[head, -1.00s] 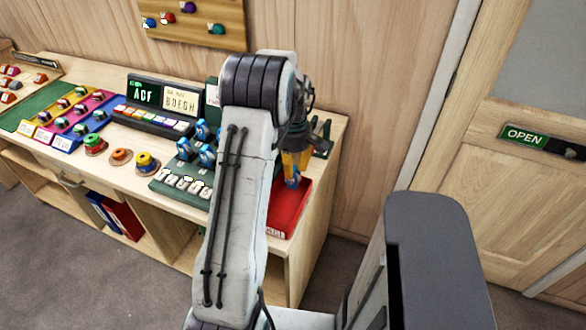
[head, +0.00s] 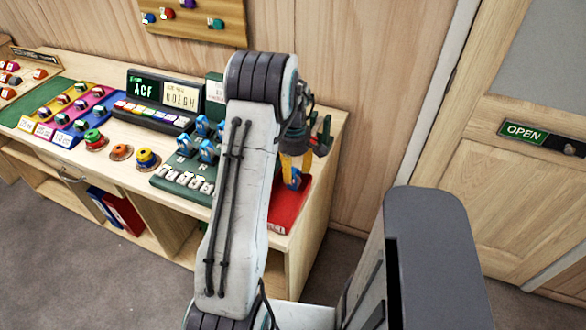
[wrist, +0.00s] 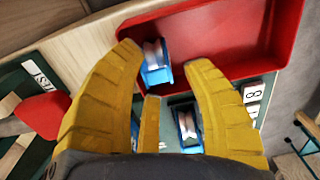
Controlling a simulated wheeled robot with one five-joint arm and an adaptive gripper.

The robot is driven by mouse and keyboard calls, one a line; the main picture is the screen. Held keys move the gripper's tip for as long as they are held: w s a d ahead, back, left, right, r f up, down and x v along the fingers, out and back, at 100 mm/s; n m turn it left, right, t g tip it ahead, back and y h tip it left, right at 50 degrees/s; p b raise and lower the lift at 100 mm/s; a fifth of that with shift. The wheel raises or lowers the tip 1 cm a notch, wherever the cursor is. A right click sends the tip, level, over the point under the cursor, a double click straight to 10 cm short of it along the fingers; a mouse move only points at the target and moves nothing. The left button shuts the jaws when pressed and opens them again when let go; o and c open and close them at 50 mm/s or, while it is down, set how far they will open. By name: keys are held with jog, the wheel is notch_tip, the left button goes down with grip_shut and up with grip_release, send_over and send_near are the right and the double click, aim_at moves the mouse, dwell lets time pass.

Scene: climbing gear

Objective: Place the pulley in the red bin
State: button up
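A blue pulley with a pale wheel (wrist: 155,62) lies at the near-left end of the red bin (wrist: 225,35) in the wrist view. It also shows in the head view (head: 293,179), just under my gripper (head: 295,172). In the wrist view my gripper's yellow fingers (wrist: 163,56) are spread on either side of the pulley, with gaps showing. A second blue pulley (wrist: 187,127) shows nearer the palm, outside the bin, partly hidden by my gripper. The red bin (head: 285,215) is partly hidden by my arm in the head view.
A green rack (head: 183,181) with several blue pulleys stands left of the bin. Further left are a display box (head: 145,88), coloured stacks (head: 147,158) and a coloured sorting board (head: 70,110). A wooden wall stands behind; the bench ends just right of the bin.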

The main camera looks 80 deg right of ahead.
aim_at(294, 170)
notch_tip(294, 170, up, 12)
jog(key=b, duration=0.3)
jog(key=w+a+r+n+t+h, duration=0.1)
jog(key=w+a+r, duration=0.2)
jog(key=w+a, duration=0.8)
jog(key=w+a+r+h, duration=0.1)
jog(key=w+a+r, duration=0.3)
jog(key=w+a, duration=0.65)
jog(key=w+a+n+t, duration=0.1)
jog(key=w+a, duration=0.4)
jog(key=a, duration=0.6)
jog(key=s+a+f+t, duration=0.1)
jog(key=s+a, duration=0.2)
jog(key=a, duration=0.3)
jog(key=s+a+f+y, duration=0.1)
jog(key=s+a+f, duration=0.1)
jog(key=a, duration=0.5)
jog(key=shift+s+f+n+t+y, duration=0.2)
jog(key=shift+s+n+t+y, duration=0.1)
jog(key=shift+s+n+t, duration=0.15)
jog(key=shift+d, duration=0.1)
